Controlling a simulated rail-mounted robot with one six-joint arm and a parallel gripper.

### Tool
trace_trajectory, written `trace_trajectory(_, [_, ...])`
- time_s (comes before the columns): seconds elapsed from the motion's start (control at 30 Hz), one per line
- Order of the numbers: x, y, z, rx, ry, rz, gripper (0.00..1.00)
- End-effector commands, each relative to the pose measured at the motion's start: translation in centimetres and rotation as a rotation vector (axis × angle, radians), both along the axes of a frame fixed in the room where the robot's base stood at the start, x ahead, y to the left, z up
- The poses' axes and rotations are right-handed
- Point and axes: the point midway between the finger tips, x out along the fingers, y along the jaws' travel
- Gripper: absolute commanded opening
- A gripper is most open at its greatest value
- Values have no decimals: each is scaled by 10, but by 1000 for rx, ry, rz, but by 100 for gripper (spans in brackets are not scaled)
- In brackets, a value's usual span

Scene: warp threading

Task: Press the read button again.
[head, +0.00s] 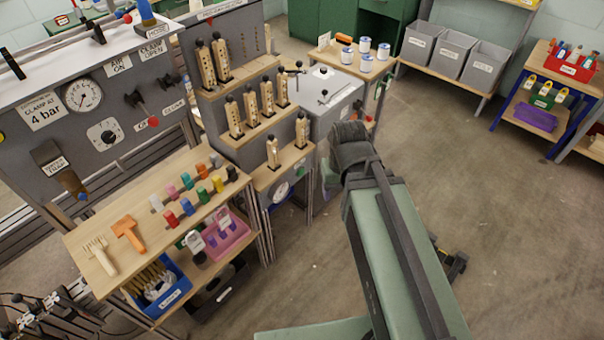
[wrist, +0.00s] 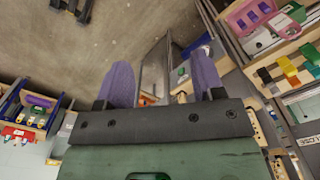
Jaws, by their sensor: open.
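No button labelled "read" is legible in either view. A small green round button-like part (head: 300,171) sits beside a white dial (head: 281,191) on the grey front of a wood-topped stand, left of my arm in the head view; I cannot tell whether it is the read button. My gripper (wrist: 162,82) shows in the wrist view with its two purple fingers wide apart and nothing between them. No contact with a button is visible.
A grey box (head: 329,100) with a lid handle stands just beyond my wrist. Wooden pegs stand on stepped shelves (head: 262,130) to its left. Open concrete floor (head: 480,210) lies to the right.

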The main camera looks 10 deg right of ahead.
Motion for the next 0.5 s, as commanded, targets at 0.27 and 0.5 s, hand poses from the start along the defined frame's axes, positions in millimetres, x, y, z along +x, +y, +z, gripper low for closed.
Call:
trace_trajectory(0.27, [0, 0, 0, 0, 0, 0, 19])
trace_trajectory(0.5, [0, 0, 0, 0, 0, 0, 0])
